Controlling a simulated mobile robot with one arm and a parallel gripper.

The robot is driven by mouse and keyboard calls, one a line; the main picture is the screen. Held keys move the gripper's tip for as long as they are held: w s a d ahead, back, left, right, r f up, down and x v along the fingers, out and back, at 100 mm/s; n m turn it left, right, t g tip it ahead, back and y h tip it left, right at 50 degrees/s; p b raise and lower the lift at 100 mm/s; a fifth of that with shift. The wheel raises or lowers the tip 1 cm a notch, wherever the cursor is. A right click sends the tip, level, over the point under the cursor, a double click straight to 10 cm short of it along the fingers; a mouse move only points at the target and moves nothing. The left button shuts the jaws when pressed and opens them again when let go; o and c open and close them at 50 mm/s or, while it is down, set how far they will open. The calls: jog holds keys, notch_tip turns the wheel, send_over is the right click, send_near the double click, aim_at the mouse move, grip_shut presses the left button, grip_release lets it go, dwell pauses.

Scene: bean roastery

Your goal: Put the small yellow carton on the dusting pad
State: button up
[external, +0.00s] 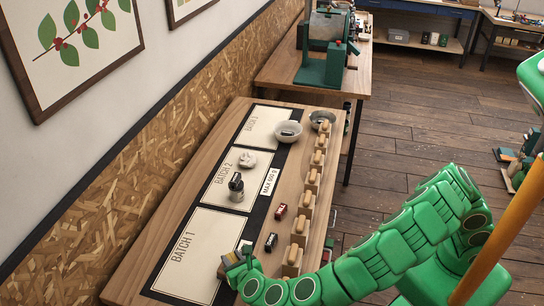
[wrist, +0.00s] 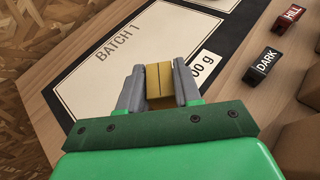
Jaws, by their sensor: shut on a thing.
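The small yellow carton (wrist: 158,86) is between the two grey fingers of my gripper (wrist: 159,74) in the wrist view. My gripper is shut on it. In the external view my gripper (external: 238,262) is over the near end of the table, by the lower right edge of the BATCH 1 card; the carton is mostly hidden there. A pale, rounded, flat thing (external: 249,160) lies on the BATCH 2 card, farther along the table. It may be the dusting pad, but I cannot tell for sure. It is well apart from my gripper.
A metal jar with a black top (external: 237,190) stands on the BATCH 2 card. A white bowl (external: 288,132) holding a dark thing is beyond. Dark (external: 271,242) and red (external: 281,211) labelled blocks lie beside a row of wooden pieces (external: 307,202). The BATCH 1 card (external: 190,250) looks largely clear.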

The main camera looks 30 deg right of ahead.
jog(key=shift+f, duration=0.1)
jog(key=o, duration=1)
jog(key=shift+s+r, duration=0.15)
jog(key=shift+r, duration=0.05)
jog(key=v, duration=1.1)
jog(key=shift+s+r, duration=0.1)
jog(key=shift+s, duration=0.25)
jog(key=shift+o, duration=0.2)
